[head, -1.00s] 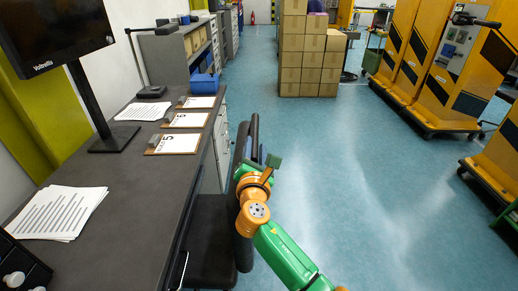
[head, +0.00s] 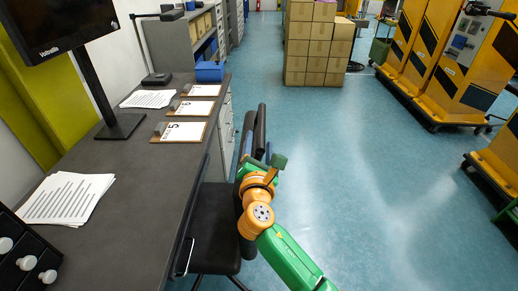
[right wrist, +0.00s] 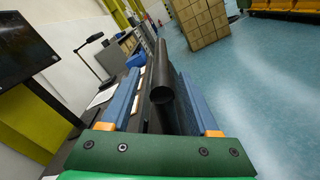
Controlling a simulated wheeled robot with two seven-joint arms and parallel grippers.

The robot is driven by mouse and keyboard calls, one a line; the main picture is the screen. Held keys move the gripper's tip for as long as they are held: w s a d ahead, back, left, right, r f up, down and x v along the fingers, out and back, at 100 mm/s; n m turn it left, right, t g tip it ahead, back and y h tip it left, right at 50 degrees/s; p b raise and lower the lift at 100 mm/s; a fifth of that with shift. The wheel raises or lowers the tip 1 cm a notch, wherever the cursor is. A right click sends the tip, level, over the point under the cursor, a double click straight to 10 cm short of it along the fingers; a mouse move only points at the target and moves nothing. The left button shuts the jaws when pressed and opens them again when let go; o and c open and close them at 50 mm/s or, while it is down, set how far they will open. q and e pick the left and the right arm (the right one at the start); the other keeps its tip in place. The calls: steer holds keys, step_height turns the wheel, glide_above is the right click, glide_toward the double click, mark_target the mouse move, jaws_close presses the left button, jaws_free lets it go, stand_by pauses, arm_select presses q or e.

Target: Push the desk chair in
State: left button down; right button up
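The black desk chair stands at the right side of the dark desk (head: 130,215). Its seat (head: 215,230) is close beside the desk edge, and its upright backrest (head: 261,130) rises on the aisle side. My right gripper (head: 264,162) is at the backrest, partly hiding it. In the right wrist view, the two blue fingers of the right gripper (right wrist: 160,105) are spread apart. A dark tubular part of the chair (right wrist: 162,92) lies between them, with gaps visible on both sides. Whether a finger touches it is unclear. My left gripper is not in view.
On the desk are a monitor (head: 65,25), papers (head: 68,198), clipboards (head: 180,132) and a black drawer unit (head: 25,255). Stacked cartons (head: 315,50) stand ahead. Yellow-orange wheeled units (head: 440,65) stand at the right. The blue floor right of the chair is clear.

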steer(key=shift+s, duration=2.3)
steer(key=shift+s+d+r+p, duration=0.1)
steer(key=shift+s+r+p, duration=0.05)
steer(key=shift+s+p, duration=0.75)
steer(key=p, duration=0.3)
glide_toward(258, 155)
steer(key=s, duration=0.2)
steer(key=shift+s+d, duration=0.15)
steer(key=shift+s, duration=1.25)
